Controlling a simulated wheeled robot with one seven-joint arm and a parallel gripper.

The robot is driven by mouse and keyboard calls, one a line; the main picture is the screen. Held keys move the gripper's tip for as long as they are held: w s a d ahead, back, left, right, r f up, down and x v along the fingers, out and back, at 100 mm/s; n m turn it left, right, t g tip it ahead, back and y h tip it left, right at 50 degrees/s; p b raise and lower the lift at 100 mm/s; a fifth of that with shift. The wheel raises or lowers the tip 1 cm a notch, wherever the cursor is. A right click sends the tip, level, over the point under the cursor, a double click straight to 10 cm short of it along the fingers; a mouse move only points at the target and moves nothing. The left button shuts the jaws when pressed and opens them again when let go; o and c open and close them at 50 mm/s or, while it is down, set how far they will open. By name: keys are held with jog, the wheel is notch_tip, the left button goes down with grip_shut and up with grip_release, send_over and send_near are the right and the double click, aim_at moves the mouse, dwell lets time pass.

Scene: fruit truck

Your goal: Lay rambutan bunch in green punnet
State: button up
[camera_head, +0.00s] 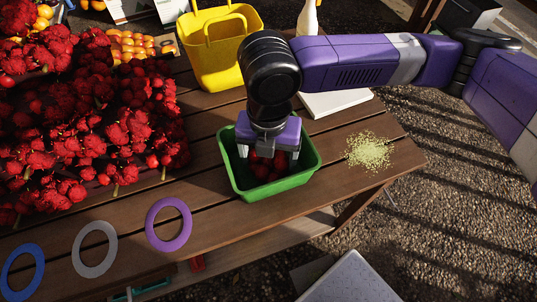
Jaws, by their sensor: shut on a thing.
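The green punnet (307,158) sits on the wooden table near its right end. My gripper (266,158) points down into the punnet and is shut on a red rambutan bunch (268,172). The bunch is inside the punnet's walls, low between my fingers. My gripper hides its upper part, and I cannot tell whether it touches the punnet's floor. A large heap of red rambutan bunches (95,125) covers the left of the table.
A yellow basket (215,65) and a white spray bottle (308,18) stand behind the punnet. A white board (335,103) lies behind it. Pale green grains (369,151) are piled to the right. Purple (168,224), white (95,249) and blue (22,272) rings lie along the front edge.

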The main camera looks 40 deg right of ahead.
jog(key=shift+f, duration=0.15)
jog(key=o, duration=1)
notch_tip(320, 180, up, 15)
jog(key=p, duration=1.2)
dwell(0.6)
dwell(0.4)
